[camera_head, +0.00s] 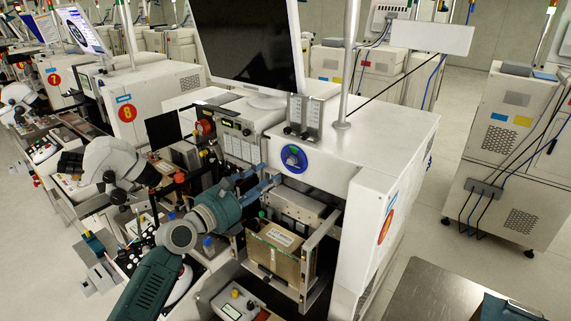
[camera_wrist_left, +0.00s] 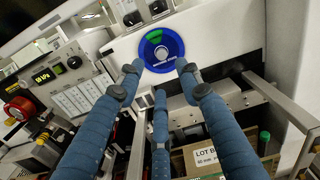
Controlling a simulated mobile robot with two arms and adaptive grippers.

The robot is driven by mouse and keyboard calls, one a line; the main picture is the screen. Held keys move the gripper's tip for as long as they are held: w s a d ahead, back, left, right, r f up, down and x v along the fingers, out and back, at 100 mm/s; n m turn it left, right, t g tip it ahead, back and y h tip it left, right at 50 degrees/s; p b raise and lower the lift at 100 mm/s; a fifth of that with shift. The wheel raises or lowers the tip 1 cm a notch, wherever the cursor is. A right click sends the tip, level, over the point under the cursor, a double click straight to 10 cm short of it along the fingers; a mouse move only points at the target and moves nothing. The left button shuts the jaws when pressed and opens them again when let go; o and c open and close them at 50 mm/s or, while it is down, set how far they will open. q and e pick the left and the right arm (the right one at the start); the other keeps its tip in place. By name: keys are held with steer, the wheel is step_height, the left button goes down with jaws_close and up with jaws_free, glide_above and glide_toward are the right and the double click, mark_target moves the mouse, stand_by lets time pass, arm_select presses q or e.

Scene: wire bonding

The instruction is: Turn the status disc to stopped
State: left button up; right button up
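The status disc (camera_head: 293,158) is a round blue dial on the white front of the machine. In the left wrist view the disc (camera_wrist_left: 161,50) shows a green segment at its upper left, a pale round middle and small white lettering at its lower right. My left gripper (camera_head: 270,176) is just left of and below the disc in the head view. In the left wrist view its blue fingers (camera_wrist_left: 157,76) are spread apart and empty, two tips near the disc's lower left and right edges, the third below. Contact cannot be told. My right gripper is not seen.
A cardboard box (camera_head: 273,251) sits in a metal frame below the disc. A grey control panel (camera_head: 240,143) with a red knob is to the left. A monitor (camera_head: 247,43) stands above. A microscope (camera_head: 115,163) is further left.

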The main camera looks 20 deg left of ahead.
mark_target(289, 162)
arm_select(q)
steer(key=x, duration=0.9)
steer(key=shift+w+d+f+p, duration=0.1)
steer(key=shift+w+d+p, duration=0.15)
steer(key=shift+w+p, duration=0.15)
steer(key=shift+s, duration=0.1)
jaws_close()
